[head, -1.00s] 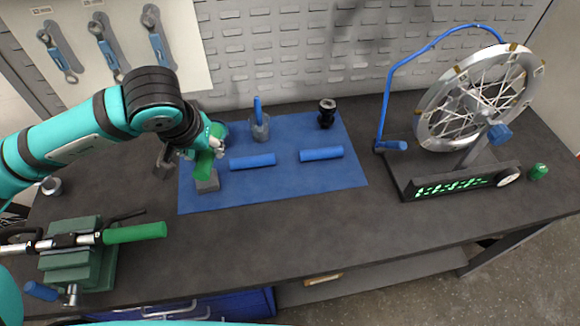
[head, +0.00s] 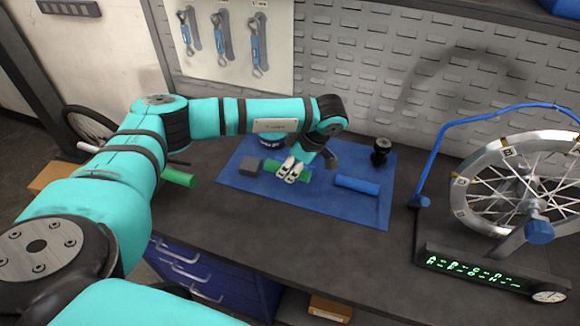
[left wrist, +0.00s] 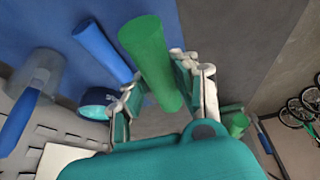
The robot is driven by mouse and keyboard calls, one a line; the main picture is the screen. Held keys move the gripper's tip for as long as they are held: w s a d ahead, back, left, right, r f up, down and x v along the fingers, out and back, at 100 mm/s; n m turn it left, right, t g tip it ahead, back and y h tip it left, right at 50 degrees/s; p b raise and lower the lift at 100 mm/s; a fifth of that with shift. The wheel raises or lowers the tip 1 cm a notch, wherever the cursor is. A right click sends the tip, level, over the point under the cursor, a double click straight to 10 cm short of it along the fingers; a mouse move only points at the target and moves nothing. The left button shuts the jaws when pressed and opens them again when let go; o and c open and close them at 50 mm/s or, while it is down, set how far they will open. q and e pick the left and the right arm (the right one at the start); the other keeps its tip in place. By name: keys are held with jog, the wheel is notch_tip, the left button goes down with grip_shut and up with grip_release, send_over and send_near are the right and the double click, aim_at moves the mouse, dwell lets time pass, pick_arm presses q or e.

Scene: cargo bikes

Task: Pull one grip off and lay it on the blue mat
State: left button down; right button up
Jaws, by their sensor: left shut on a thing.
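My left gripper (head: 294,171) is over the blue mat (head: 345,210) and shut on a green grip (head: 272,164). In the left wrist view the green grip (left wrist: 145,50) runs between the two fingers (left wrist: 158,88). I cannot tell whether it touches the mat. A blue grip (head: 357,185) lies on the mat to the right; in the left wrist view a blue grip (left wrist: 100,46) lies beside the green one. Another green grip (head: 178,179) is at the bench's left, partly behind my left arm, which hides the vise. My right gripper is not in view.
A grey block (head: 250,166) is at the mat's left. A black part (head: 380,151) stands at its back right. A wheel stand (head: 490,270) is on the right. The bench front is clear.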

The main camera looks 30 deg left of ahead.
aim_at(286, 190)
pick_arm(q)
jog(key=shift+f+n, duration=0.1)
jog(key=shift+n, duration=0.2)
jog(key=shift+d+f, duration=0.1)
jog(key=shift+f, duration=0.1)
jog(key=shift+f+b, duration=0.5)
notch_tip(286, 190, down, 2)
jog(key=shift+f+b, duration=0.1)
jog(key=shift+b, duration=0.5)
jog(key=shift+f+b, duration=0.5)
jog(key=shift+f, duration=0.1)
jog(key=shift+f+b, duration=0.35)
jog(key=shift+f, duration=0.15)
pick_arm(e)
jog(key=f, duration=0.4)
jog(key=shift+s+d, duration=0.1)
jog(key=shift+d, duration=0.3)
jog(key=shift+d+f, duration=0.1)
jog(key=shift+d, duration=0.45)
pick_arm(q)
jog(key=shift+f+b, duration=0.5)
jog(key=shift+b, duration=0.05)
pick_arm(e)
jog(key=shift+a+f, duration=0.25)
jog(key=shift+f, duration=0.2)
